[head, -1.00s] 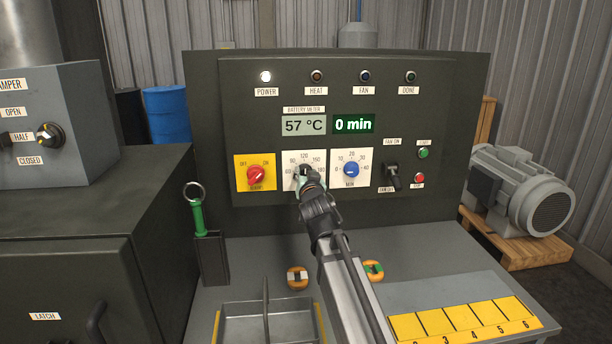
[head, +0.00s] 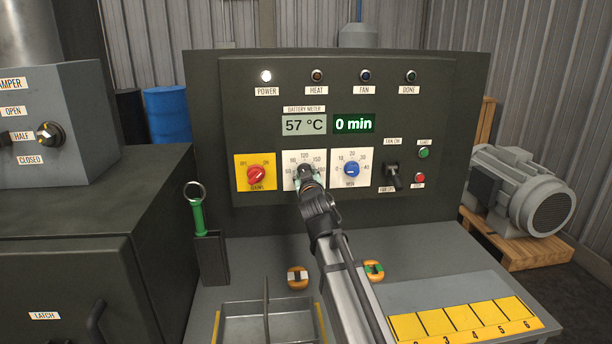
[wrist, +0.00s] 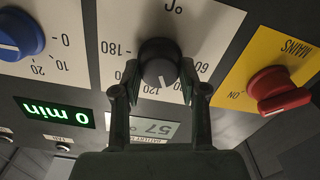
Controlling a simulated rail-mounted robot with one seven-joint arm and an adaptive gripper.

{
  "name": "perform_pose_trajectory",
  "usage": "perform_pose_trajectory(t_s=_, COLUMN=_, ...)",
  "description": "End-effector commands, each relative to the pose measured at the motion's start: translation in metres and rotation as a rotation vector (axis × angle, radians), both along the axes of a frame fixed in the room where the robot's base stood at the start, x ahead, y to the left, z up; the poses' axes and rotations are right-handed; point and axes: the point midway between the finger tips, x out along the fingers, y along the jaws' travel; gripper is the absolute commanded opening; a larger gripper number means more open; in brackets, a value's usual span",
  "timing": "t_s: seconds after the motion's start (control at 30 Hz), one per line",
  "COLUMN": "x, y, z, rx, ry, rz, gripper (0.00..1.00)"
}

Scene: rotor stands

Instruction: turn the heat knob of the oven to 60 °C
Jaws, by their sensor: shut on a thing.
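The heat knob (wrist: 158,60) is a dark round knob on a white scale plate (head: 291,157). The wrist view shows it upside down. My gripper (wrist: 160,84) is shut on the knob, one finger on each side. In the head view my gripper (head: 309,179) hides most of the knob and the lower scale. A pale mark on the knob seems to face the 120 side of the scale. The oven's temperature display (head: 304,125) reads 57 °C.
The red mains knob (head: 256,175) on its yellow plate and the blue minutes knob (head: 351,169) sit close on either side. The time display (head: 354,124) reads 0 min. A fan lever (head: 393,175) stands further right. The power lamp (head: 266,76) is lit.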

Motion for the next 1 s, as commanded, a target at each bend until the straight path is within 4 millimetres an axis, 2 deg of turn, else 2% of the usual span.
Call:
perform_pose_trajectory(t_s=0.7, x=0.0005, y=0.0026, z=0.0027, rx=-0.664, ry=-0.146, rz=0.0, gripper=0.08)
perform_pose_trajectory(t_s=1.0, x=0.0006, y=0.0031, z=0.0017, rx=-0.898, ry=-0.196, rz=0.0, gripper=0.08)
